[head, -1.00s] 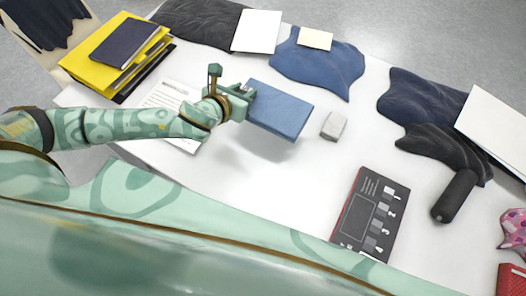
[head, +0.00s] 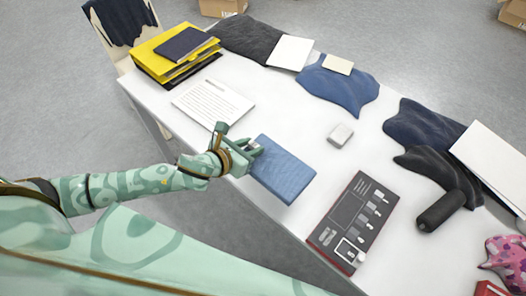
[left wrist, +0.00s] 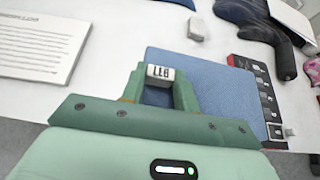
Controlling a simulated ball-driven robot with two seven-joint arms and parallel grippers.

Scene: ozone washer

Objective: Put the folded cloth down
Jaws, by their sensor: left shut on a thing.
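The folded cloth (head: 284,170) is a flat blue rectangle near the front edge of the white table. My left gripper (head: 250,150) is shut on its left edge. In the left wrist view the cloth (left wrist: 225,95) extends beyond the fingers (left wrist: 160,85), with a small white tag (left wrist: 160,72) between their tips. I cannot tell whether the cloth touches the table or hangs just above it. My right gripper is not in view.
A dark panel with small samples (head: 352,222) lies right of the cloth. A small grey block (head: 340,135) lies behind it, a printed sheet (head: 212,103) to the left.

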